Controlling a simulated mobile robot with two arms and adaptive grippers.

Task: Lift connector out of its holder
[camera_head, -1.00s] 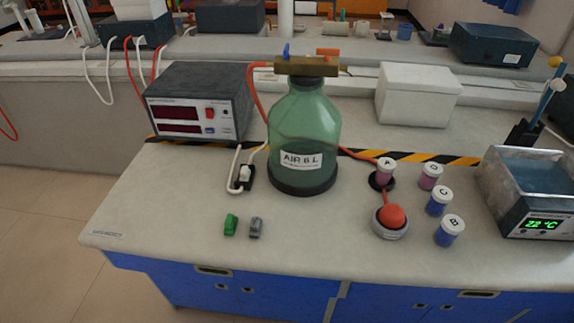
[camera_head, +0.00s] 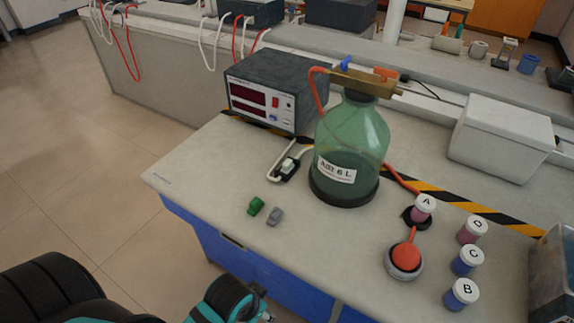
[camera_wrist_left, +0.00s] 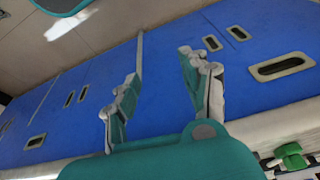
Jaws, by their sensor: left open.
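A white connector (camera_head: 288,163) with a white cable stands in a small black holder (camera_head: 287,174) on the bench, left of the green bottle. My left gripper (camera_head: 266,305) shows at the bottom of the head view, low in front of the bench's blue cabinet and well apart from the connector. In the left wrist view its two fingers (camera_wrist_left: 160,72) are spread and empty, facing the blue cabinet fronts. The connector cannot be made out in the wrist view. My right gripper is not in view.
The bench's left front is clear.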

